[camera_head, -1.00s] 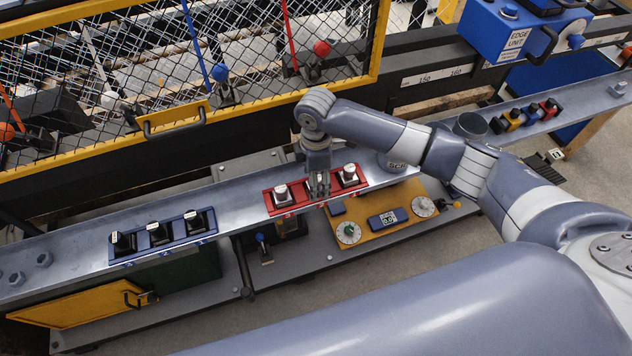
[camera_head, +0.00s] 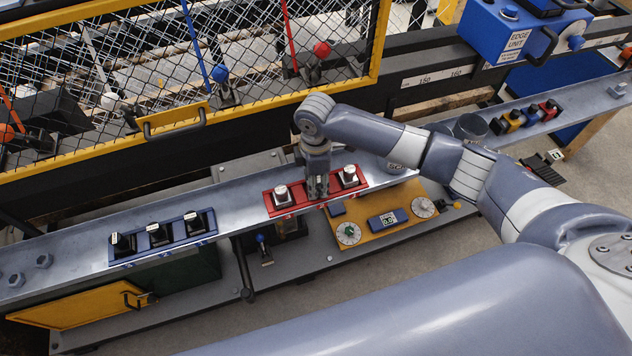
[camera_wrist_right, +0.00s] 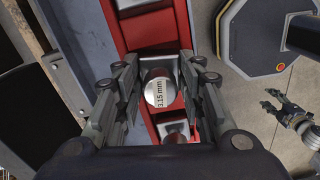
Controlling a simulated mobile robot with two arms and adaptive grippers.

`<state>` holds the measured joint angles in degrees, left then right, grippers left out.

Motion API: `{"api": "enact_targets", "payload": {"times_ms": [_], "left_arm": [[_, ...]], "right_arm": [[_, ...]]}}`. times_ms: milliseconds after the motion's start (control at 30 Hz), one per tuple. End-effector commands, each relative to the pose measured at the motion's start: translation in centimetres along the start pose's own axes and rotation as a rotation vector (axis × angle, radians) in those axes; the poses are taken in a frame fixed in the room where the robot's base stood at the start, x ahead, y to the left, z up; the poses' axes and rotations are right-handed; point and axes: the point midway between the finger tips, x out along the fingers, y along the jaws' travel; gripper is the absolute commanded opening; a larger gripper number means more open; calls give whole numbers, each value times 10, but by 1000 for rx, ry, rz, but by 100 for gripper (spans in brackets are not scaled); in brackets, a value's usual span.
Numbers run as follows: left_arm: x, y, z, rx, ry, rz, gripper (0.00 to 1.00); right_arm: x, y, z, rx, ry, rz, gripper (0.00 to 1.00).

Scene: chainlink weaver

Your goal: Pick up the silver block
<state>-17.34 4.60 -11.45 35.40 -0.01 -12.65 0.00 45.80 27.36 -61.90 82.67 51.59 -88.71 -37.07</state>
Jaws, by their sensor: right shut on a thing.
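The silver block (camera_wrist_right: 160,92) is a short round piece with a white face marked "3.15 mm". It sits in the middle of the red tray (camera_wrist_right: 149,31). My right gripper (camera_wrist_right: 162,78) is above it, with its fingers shut on its sides. In the head view my right gripper (camera_head: 318,193) points down at the middle of the red tray (camera_head: 300,207), and its fingers hide the block. A small gripper shape, apparently my left gripper (camera_wrist_right: 268,99), shows at the right of the wrist view, well away from the tray.
Similar silver-topped pieces stand left (camera_head: 282,195) and right (camera_head: 349,176) of my gripper in the tray. A blue tray (camera_head: 180,242) with three black-sided blocks lies further left on the metal rail (camera_head: 235,203). A yellow dial panel (camera_head: 372,224) sits in front. A mesh guard (camera_head: 150,75) stands behind.

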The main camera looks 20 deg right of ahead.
Motion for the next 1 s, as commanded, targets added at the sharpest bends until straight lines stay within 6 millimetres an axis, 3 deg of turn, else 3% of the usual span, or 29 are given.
{"api": "enact_targets", "payload": {"times_ms": [267,467,800,1000], "left_arm": [[10,0,-3,-1,6,0,48],[15,0,-4,-1,8,-1,48],[25,0,-3,-1,8,0,48],[28,0,-3,-1,8,0,48]], "right_arm": [[-32,3,-1,0,5,7,0],[-35,-35,-12,-6,5,2,0],[-44,-116,-36,-5,5,2,0],[-47,-142,-44,-1,4,4,0]]}}
